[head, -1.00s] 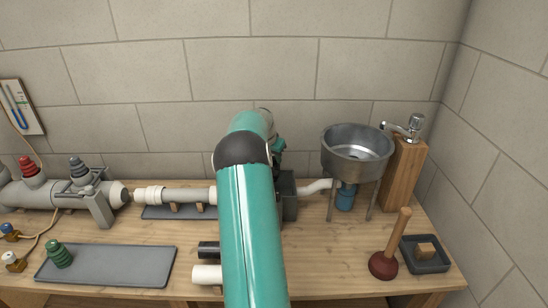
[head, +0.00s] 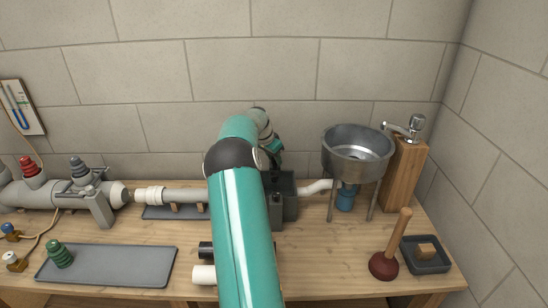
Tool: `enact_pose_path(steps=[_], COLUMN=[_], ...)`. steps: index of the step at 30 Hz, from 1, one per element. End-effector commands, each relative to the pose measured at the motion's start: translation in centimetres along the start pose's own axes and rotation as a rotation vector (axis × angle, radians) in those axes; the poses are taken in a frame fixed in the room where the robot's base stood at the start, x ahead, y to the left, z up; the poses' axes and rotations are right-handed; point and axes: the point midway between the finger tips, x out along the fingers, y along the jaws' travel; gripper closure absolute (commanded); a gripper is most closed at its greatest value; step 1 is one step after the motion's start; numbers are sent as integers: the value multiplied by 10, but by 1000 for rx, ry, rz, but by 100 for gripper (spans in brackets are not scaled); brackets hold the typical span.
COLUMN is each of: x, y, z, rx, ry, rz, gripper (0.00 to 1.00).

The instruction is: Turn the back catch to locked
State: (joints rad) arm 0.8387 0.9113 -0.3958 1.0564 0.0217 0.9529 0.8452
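A dark grey box (head: 288,196) stands on the bench in line with the white pipe, partly hidden behind my arm. A small upright dark piece shows at its front. I cannot make out the back catch or which way it is set; my arm covers the left part of the box. My gripper (head: 273,158) is at the back of the box, mostly hidden behind my arm's elbow and wrist. Its fingers cannot be made out, nor whether they touch anything.
A metal sink (head: 357,152) on legs and a wooden post with a tap (head: 407,165) stand to the right. A plunger (head: 385,262) and a small tray (head: 427,268) are at front right. Grey valve pipework (head: 45,194) and a flat grey tray (head: 125,265) lie left.

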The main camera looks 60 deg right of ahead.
Motion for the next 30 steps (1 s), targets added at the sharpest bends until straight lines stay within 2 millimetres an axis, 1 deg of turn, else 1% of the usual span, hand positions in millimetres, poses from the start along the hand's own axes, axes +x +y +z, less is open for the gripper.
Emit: enact_pose_path(steps=[1, 2, 3, 11, 14, 17, 20, 27, 30], x=[2, 1, 1, -1, -6, -20, -39, -93, -112], y=[-1, -1, -1, -1, -2, -2, -2, -2, -1], z=[3, 3, 2, 0, 0, -1, 0, 0, 0], rx=[-3, -3, -3, -3, -3, -2, -3, -3, -2], ry=[-5, -4, -3, 2, 3, 5, 4, 3, 3], rz=[1, 1, 0, -3, -4, -7, -7, -6, -5], gripper=[59, 53, 51, 51, 51, 51, 51, 51, 51])
